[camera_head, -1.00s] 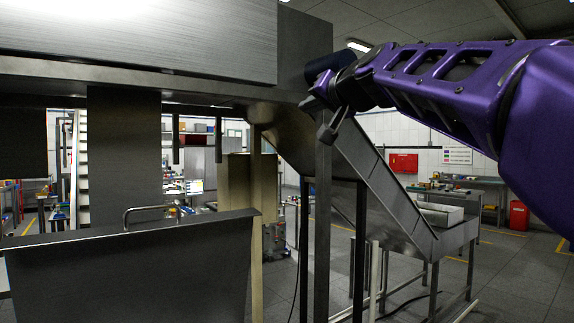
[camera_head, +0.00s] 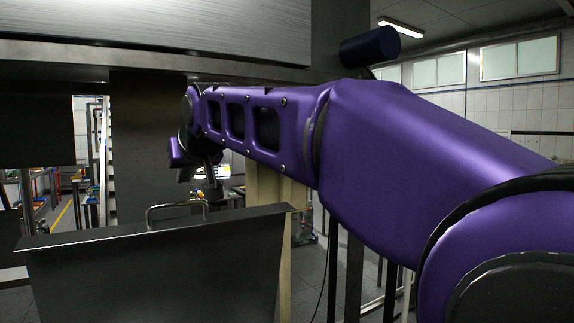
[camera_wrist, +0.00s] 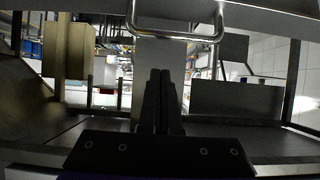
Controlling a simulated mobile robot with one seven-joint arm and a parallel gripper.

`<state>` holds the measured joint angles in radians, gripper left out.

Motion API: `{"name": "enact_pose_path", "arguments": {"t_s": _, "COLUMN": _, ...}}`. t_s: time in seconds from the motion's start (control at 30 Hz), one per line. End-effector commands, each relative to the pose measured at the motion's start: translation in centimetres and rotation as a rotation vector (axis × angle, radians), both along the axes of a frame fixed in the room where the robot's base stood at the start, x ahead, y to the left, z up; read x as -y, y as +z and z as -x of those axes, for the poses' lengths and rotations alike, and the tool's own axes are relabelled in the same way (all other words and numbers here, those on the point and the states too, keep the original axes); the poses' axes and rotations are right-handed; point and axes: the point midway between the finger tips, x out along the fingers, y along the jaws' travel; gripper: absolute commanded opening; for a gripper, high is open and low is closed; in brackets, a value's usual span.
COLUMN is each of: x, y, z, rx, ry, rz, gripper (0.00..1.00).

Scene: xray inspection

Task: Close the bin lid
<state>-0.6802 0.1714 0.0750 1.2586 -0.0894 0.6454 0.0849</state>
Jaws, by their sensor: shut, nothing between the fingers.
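The bin lid (camera_head: 150,270) is a broad dark metal panel at the lower left of the head view, its face tilted and turned towards me. A bent-bar handle (camera_head: 178,206) stands on its top edge. My gripper (camera_head: 213,176) is above and behind the right end of the handle, apart from it as far as I can tell. In the wrist view the gripper's fingers (camera_wrist: 160,88) are together with nothing between them. The handle (camera_wrist: 176,37) shows beyond the fingertips, at the top of that view. The bin's inside is hidden.
A large steel machine body (camera_head: 170,30) hangs over the lid, with a dark post (camera_head: 143,140) behind it. A beige column (camera_head: 268,185) and metal legs stand right of the lid. A dark cylinder (camera_head: 370,46) juts out at the upper right.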

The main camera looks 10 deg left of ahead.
Motion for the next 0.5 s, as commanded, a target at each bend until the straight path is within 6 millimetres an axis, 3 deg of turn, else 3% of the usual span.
{"name": "enact_pose_path", "arguments": {"t_s": 0.27, "x": -3.0, "y": -2.6, "z": -3.5, "rx": -0.003, "ry": 0.001, "rz": 0.002, "gripper": 0.0}}
{"name": "enact_pose_path", "arguments": {"t_s": 0.5, "x": -1.1, "y": -3.4, "z": -1.3, "rx": 0.0, "ry": 0.0, "rz": -0.001, "gripper": 0.0}}
